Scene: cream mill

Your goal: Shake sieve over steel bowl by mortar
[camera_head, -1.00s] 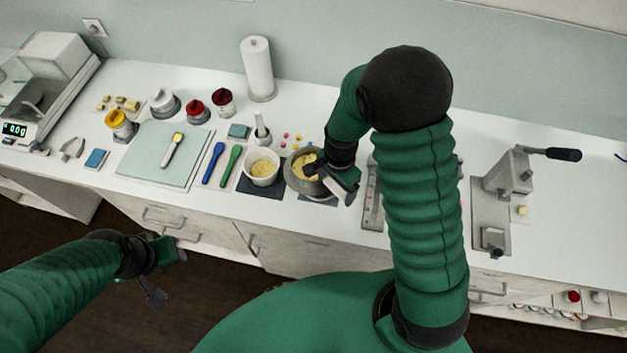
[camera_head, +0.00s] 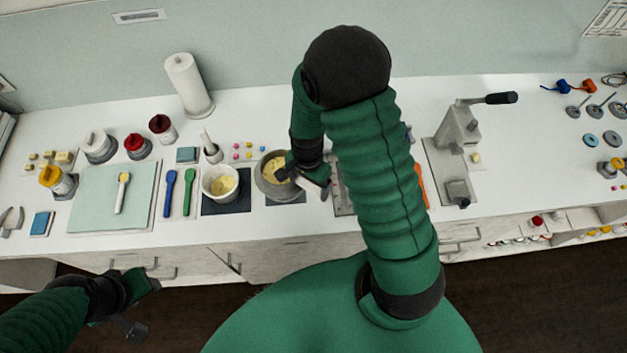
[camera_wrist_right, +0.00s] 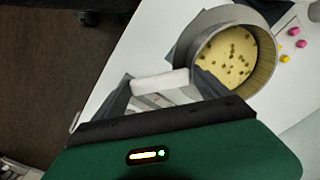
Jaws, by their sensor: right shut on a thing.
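The steel bowl (camera_head: 259,184) stands on a dark mat, right of the white mortar (camera_head: 208,190), which holds yellow matter. A round sieve with a grey wall (camera_wrist_right: 262,66) sits at the bowl's mouth and holds yellow matter with dark specks. Whether it touches the bowl's rim is unclear. My right gripper (camera_head: 308,178) is beside the bowl, at its right. In the right wrist view my right gripper (camera_wrist_right: 162,80) is shut on a pale bar, seemingly the sieve's handle. My left gripper (camera_head: 145,304) is open and empty, low at the left, away from the counter.
A pestle in a holder (camera_head: 211,149) stands behind the mortar. Small pink and yellow pieces (camera_head: 249,150) lie behind the bowl. Blue and green spatulas (camera_head: 189,192) and a pale board (camera_head: 90,200) lie left. A lever press (camera_head: 458,135) stands right, beyond my right arm.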

